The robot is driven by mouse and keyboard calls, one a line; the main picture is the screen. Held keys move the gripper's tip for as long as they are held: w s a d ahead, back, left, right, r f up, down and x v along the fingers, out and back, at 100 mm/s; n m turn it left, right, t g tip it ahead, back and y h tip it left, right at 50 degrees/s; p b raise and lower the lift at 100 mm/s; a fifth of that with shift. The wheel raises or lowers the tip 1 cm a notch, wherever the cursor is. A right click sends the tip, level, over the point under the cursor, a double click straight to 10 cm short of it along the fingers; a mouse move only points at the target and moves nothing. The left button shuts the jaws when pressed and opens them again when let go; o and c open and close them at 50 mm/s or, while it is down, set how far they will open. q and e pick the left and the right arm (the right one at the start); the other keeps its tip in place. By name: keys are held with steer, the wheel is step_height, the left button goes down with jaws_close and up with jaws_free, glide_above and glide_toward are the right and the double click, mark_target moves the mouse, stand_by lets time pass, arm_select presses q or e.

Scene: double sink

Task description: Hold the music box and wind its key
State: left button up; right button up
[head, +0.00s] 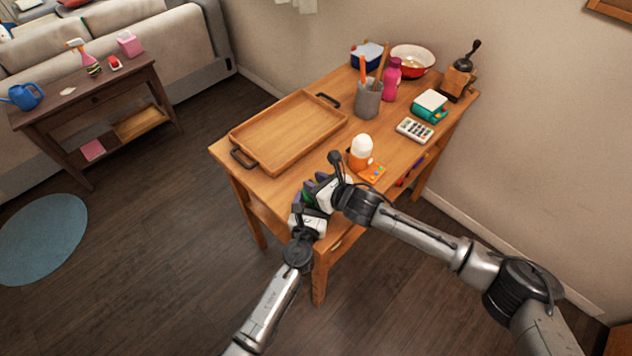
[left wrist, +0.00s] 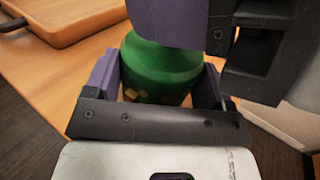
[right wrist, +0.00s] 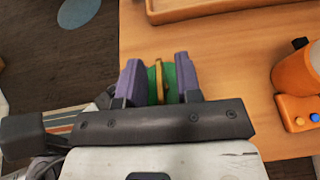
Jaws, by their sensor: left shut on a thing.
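The music box (left wrist: 158,72) is a green rounded body with small gold marks low on its side, in the left wrist view. My left gripper (left wrist: 157,88) is shut on it, one purple finger on each side. In the head view the box (head: 308,196) is a small green patch, mostly hidden by the grippers at the table's near edge. In the right wrist view its gold key (right wrist: 159,80) stands edge-on between the purple fingers of my right gripper (right wrist: 158,76). These fingers are apart, with gaps beside the key. My left gripper (head: 306,205) and right gripper (head: 322,186) are close together.
A wooden tray (head: 262,161) with black handles lies on the table behind the grippers. A white-topped orange object (head: 361,153) stands close to my right gripper.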

jaws_close()
stand_by(0.3)
steer(key=shift+s+a+f+m+t+h, duration=0.1)
steer(key=shift+m+t+h, duration=0.3)
steer(key=shift+m+h, duration=0.1)
steer(key=shift+m+t+h, duration=1.1)
steer(key=shift+m+h, duration=0.8)
jaws_free()
